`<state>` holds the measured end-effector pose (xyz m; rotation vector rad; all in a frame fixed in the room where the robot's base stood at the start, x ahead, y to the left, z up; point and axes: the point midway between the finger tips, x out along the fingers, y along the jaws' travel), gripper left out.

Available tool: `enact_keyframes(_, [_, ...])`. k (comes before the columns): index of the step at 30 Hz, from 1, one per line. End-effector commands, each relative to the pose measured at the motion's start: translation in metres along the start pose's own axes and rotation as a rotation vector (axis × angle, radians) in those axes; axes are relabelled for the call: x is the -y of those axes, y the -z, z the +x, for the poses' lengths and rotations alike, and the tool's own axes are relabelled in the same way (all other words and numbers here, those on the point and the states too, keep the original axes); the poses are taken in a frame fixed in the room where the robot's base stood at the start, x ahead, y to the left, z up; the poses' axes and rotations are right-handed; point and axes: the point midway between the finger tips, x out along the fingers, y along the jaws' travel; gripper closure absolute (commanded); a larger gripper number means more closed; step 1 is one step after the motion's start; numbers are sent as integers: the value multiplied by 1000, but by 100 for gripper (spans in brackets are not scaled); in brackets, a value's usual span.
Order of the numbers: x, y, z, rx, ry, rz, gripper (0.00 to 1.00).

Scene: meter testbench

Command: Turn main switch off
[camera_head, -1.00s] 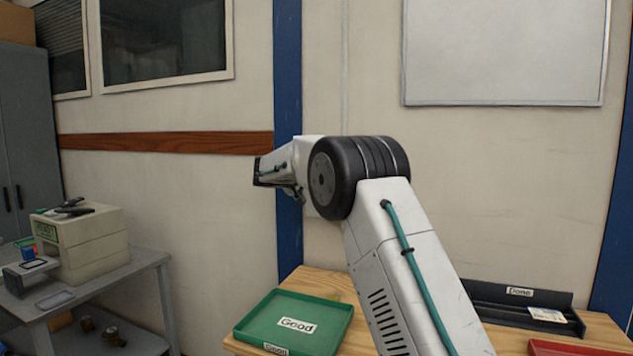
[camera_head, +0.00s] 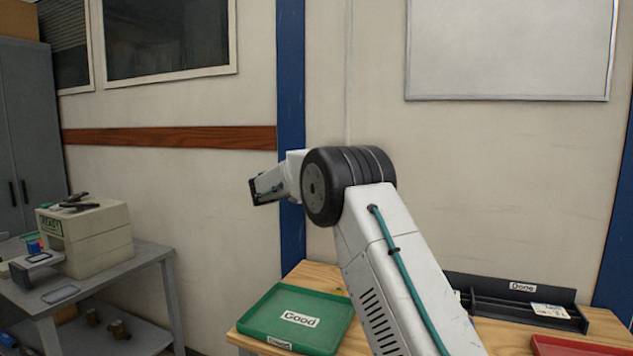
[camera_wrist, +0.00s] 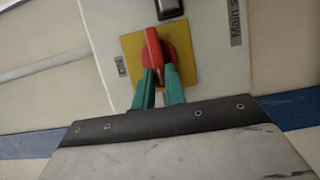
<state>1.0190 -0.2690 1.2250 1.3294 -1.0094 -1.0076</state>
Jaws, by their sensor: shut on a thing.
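The main switch shows in the wrist view as a red rotary knob (camera_wrist: 154,47) on a yellow square plate (camera_wrist: 187,75), fixed to a pale panel. The knob's bar points roughly up in the picture. My gripper (camera_wrist: 160,77) has its two green fingers on either side of the knob's lower end and is shut on it. A partly cut-off label reading "Main s" (camera_wrist: 236,22) is right of the plate. A small label (camera_wrist: 120,66) at left is hard to read. In the head view, the switch cannot be made out near the arm's end.
A black part (camera_wrist: 170,8) sits above the plate. In the head view, a green "Good" tray (camera_head: 298,319) and a black "Done" rack (camera_head: 515,299) stand on the wooden table (camera_head: 305,270). A grey bench with a beige device (camera_head: 95,235) stands at left.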

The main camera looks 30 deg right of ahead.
Motion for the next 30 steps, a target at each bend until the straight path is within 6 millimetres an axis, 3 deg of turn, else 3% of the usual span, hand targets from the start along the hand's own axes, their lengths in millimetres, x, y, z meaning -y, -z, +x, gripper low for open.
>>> enact_keyframes(15, [4, 0, 0, 2, -4, -22, 100])
enact_keyframes(16, [4, 0, 0, 2, -4, -22, 85])
enact_keyframes(18, [3, 0, 0, 2, -4, -22, 65])
enact_keyframes(26, [2, 0, 0, 1, -6, -19, 65])
enact_keyframes(30, [2, 0, -10, -1, -6, -20, 65])
